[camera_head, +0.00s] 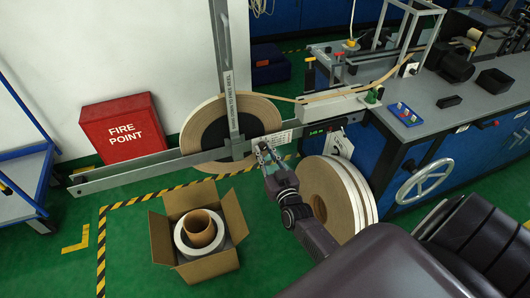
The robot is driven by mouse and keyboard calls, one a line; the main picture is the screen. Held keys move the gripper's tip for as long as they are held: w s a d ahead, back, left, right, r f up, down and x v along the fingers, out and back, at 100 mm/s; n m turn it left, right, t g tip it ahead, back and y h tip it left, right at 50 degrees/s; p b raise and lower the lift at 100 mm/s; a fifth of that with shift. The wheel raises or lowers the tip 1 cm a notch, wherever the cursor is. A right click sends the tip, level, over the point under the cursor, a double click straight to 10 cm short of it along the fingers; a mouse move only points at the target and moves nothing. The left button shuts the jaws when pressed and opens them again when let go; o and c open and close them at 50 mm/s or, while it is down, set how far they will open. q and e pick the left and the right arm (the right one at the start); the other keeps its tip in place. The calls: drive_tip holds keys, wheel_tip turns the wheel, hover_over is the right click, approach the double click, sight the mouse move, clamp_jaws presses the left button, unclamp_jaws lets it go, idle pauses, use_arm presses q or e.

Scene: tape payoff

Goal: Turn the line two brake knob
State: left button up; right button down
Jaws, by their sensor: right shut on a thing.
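My right gripper (265,153) reaches in from the lower right, its fingers at the grey rail just right of the large tape reel (215,128). It is shut on a small part there, which I take to be the brake knob; the fingers hide it, and how far it is turned cannot be told. The reel hangs upright behind the grey post (232,105), and a tan tape strip (345,92) runs from it to the right. A white printed label (281,138) sits beside the fingers. My left gripper is not in view.
Large white-tan rolls (345,196) stand on the floor right of my forearm. An open cardboard box (226,265) with a roll stands below the rail. A red fire point box (122,127) is at the left. A machine bench (470,100) with a handwheel (424,180) is at the right.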

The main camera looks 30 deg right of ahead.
drive_tip(key=shift+m, duration=0.3)
drive_tip(key=m, duration=0.3)
drive_tip(key=shift+f+m, duration=0.1)
drive_tip(key=shift+m, duration=0.2)
drive_tip(key=m+b, duration=0.1)
drive_tip(key=m, duration=0.3)
drive_tip(key=shift+a+m, duration=0.1)
drive_tip(key=shift+m, duration=0.2)
drive_tip(key=m+b, duration=0.1)
drive_tip(key=m, duration=0.3)
drive_tip(key=shift+m, duration=0.3)
drive_tip(key=m+b, duration=0.1)
drive_tip(key=m, duration=0.3)
drive_tip(key=shift+b, duration=0.35)
drive_tip(key=c, duration=1.7)
unclamp_jaws()
drive_tip(key=shift+m, duration=0.3)
drive_tip(key=shift+c, duration=0.2)
